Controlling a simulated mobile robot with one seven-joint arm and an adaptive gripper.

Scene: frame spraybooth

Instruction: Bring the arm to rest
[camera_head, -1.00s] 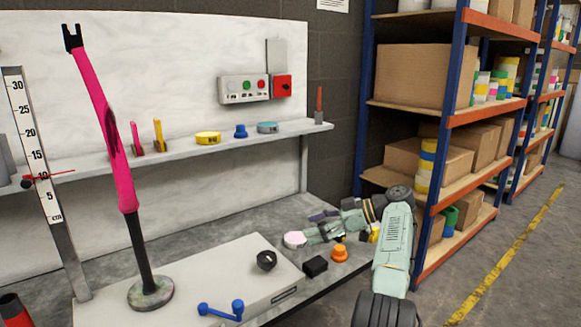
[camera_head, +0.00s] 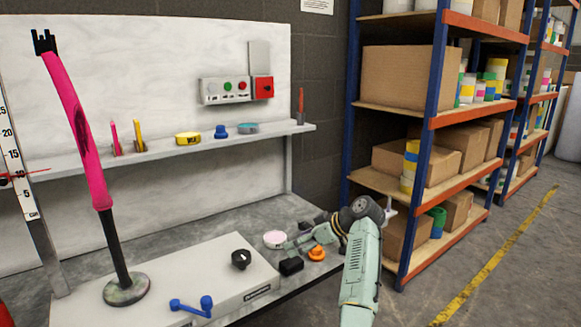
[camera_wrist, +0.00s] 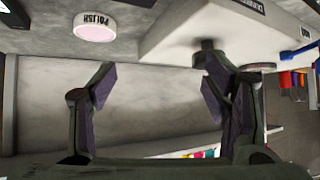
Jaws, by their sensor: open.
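My gripper (camera_wrist: 155,85) is open and empty in the wrist view, its two fingers well apart with the pale back panel behind them. In the head view my arm comes in from the lower right and bends left, and the gripper end is over the right part of the bench (camera_head: 262,215). There it is close to a round pink-topped tin (camera_head: 275,239), an orange knob (camera_head: 316,253) and a black block (camera_head: 291,266). The tin, marked POLISH, also shows in the wrist view (camera_wrist: 95,27). The fingertips are hard to make out in the head view.
A pink frame on a black stand (camera_head: 85,140) rises at the left. A white box (camera_head: 200,270) carries a black knob (camera_head: 241,259) and a blue handle (camera_head: 191,305). A narrow shelf (camera_head: 165,152) holds small items. Blue-and-orange racking (camera_head: 432,122) stands at the right, beside open floor.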

